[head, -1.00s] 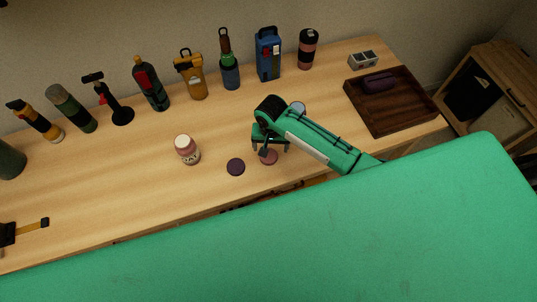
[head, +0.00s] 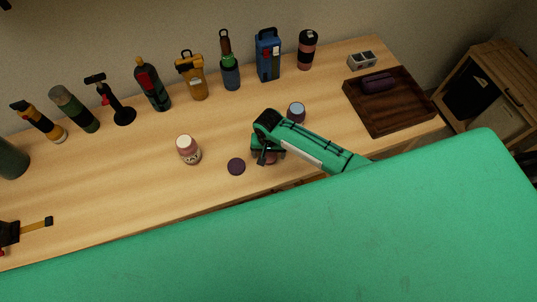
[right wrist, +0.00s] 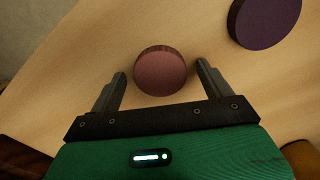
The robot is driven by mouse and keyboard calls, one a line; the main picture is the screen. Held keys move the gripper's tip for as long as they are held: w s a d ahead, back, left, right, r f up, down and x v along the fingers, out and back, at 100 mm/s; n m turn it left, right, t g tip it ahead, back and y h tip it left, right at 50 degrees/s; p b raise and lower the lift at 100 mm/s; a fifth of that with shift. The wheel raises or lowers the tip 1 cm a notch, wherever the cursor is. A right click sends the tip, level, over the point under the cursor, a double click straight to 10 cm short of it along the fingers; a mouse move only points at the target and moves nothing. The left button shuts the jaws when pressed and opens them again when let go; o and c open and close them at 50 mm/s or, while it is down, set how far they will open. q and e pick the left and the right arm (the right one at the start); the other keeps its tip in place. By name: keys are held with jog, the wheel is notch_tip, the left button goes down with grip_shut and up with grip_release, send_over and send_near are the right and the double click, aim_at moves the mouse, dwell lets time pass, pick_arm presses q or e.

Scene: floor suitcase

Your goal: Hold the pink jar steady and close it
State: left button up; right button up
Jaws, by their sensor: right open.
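The pink jar (head: 189,151) stands upright on the wooden table, left of centre, with a pale top and a label on its side. A round pink lid (right wrist: 161,71) lies flat on the table to its right; in the head view it is largely hidden by my gripper. My right gripper (head: 265,161) is low over this lid. In the right wrist view my right gripper (right wrist: 161,78) is open, its fingers on either side of the pink lid with a gap at each side. My left gripper is not in view.
A dark purple lid (head: 236,166) lies between the pink jar and my right gripper. A purple jar (head: 296,112) stands behind my right arm. Bottles and tools line the table's back. A brown tray (head: 390,112) is at the right. Table around the pink jar is clear.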

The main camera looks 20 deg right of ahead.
aim_at(269, 155)
jog(key=c, duration=1)
jog(key=shift+r, duration=0.1)
notch_tip(269, 155, up, 20)
jog(key=b, duration=0.2)
jog(key=shift+b, duration=0.35)
